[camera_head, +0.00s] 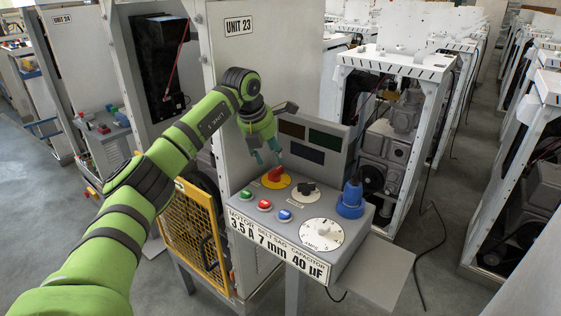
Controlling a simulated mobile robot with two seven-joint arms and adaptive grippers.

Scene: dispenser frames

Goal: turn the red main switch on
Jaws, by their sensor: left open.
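The red main switch (276,174) is a red knob on a round yellow plate, on the sloped top of the grey control box at the front of Unit 23. My left gripper (266,154) is open, with teal fingertips pointing down just above and behind the red switch. I cannot tell from this view whether a fingertip touches the knob. My green left arm comes in from the lower left. My right gripper is not in view.
The control box (325,267) also bears a black knob (304,189), green, red and blue buttons, a white dial (321,234) and a blue plug (351,198). A yellow mesh guard (190,232) stands left. White machine frames (398,64) stand right, beside an open aisle.

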